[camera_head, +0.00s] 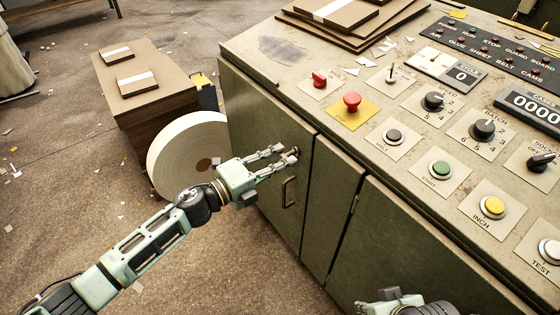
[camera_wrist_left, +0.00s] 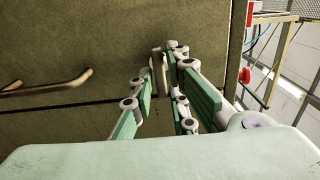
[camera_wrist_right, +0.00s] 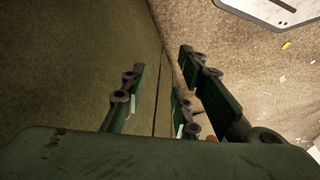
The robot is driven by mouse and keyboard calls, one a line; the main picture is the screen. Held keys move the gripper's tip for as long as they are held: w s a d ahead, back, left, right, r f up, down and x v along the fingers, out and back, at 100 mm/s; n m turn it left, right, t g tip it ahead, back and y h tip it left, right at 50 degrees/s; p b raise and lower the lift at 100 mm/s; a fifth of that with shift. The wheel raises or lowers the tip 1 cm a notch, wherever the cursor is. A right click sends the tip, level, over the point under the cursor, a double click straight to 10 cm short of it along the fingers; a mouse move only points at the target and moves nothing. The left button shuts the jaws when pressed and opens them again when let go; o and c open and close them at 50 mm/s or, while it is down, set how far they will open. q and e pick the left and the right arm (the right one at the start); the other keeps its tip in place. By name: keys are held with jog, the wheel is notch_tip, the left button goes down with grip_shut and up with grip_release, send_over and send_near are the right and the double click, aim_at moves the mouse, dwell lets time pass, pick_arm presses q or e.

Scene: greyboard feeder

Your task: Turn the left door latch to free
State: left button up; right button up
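The left door (camera_head: 262,150) of the green cabinet is closed and carries a bent-bar handle (camera_head: 289,192), also seen in the left wrist view (camera_wrist_left: 45,82). A small upright latch (camera_wrist_left: 157,65) stands near the door's edge, beside the seam. My left gripper (camera_head: 287,157) reaches to the door just above the handle. Its fingers are spread with the latch between their tips, nearer the right-hand fingers; contact is unclear. In the head view the fingertips largely cover the latch. My right gripper (camera_wrist_right: 165,80) is open and empty beside the cabinet front, low in the head view.
The control panel top (camera_head: 415,120) has a red mushroom button (camera_head: 351,101) and several knobs. A large white roll (camera_head: 185,150) and a board stack (camera_head: 145,100) stand left of the cabinet, close to my left arm. The floor (camera_head: 60,190) has scattered paper scraps.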

pick_arm(q)
jog(key=shift+o, duration=1.4)
jog(key=shift+r, duration=0.25)
jog(key=shift+f, duration=0.1)
jog(key=shift+s+a+f, duration=0.1)
jog(key=shift+s+a, duration=0.05)
jog(key=shift+a, duration=0.05)
jog(key=v, duration=1.1)
jog(key=shift+s+a, duration=0.15)
jog(key=shift+a, duration=0.1)
